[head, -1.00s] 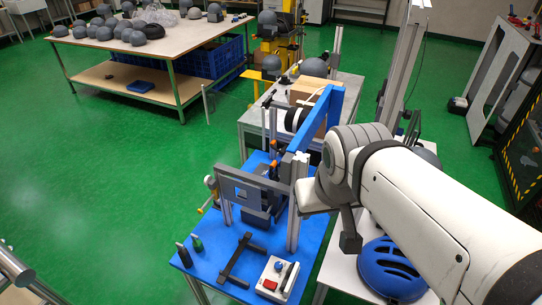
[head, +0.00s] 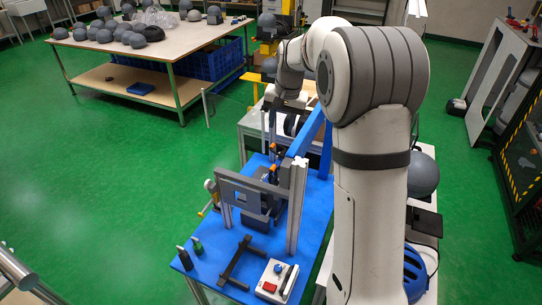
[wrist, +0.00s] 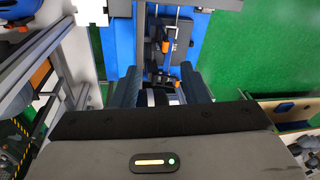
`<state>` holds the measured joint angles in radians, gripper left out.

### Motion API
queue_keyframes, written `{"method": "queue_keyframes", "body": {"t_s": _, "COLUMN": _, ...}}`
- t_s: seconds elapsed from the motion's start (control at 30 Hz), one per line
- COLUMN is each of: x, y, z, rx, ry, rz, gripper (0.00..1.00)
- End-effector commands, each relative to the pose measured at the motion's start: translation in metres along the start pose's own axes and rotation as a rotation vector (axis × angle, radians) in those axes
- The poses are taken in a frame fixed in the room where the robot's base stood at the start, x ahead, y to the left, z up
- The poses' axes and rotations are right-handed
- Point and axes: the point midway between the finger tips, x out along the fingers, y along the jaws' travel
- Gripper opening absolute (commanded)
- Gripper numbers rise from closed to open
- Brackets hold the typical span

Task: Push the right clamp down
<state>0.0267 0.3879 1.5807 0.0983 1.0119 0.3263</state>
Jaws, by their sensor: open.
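The blue test stand (head: 225,258) carries a grey frame plate (head: 245,192). Behind the plate are small dark clamps with orange parts (head: 273,148); I cannot tell from the head view which is the right one. My gripper (head: 273,135) hangs at the far side of the plate, near these clamps, partly hidden by my arm. In the wrist view, my gripper (wrist: 159,72) is open, a dark finger on each side. A clamp with orange parts (wrist: 162,77) shows between the fingertips, and another orange-tipped lever (wrist: 172,31) lies farther off. I cannot tell whether anything touches.
A grey upright post (head: 297,205) and a blue beam (head: 309,130) stand close to my arm. A control box with a red button (head: 275,281) and a black bracket (head: 238,263) sit at the front of the stand. Green floor is free to the left.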

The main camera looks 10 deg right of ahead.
Motion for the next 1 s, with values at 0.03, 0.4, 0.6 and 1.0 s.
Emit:
{"method": "queue_keyframes", "body": {"t_s": 0.03, "x": 0.02, "y": -0.004, "z": -0.018, "rx": 0.027, "ry": -0.018, "rz": 0.001, "gripper": 0.41}}
{"method": "queue_keyframes", "body": {"t_s": 0.4, "x": 0.129, "y": -0.019, "z": -0.088, "rx": 0.175, "ry": -0.086, "rz": -0.001, "gripper": 0.41}}
{"method": "queue_keyframes", "body": {"t_s": 0.6, "x": 0.15, "y": -0.019, "z": -0.095, "rx": 0.197, "ry": -0.094, "rz": -0.001, "gripper": 0.41}}
{"method": "queue_keyframes", "body": {"t_s": 1.0, "x": 0.226, "y": -0.007, "z": -0.085, "rx": 0.196, "ry": -0.095, "rz": 0.0, "gripper": 0.41}}
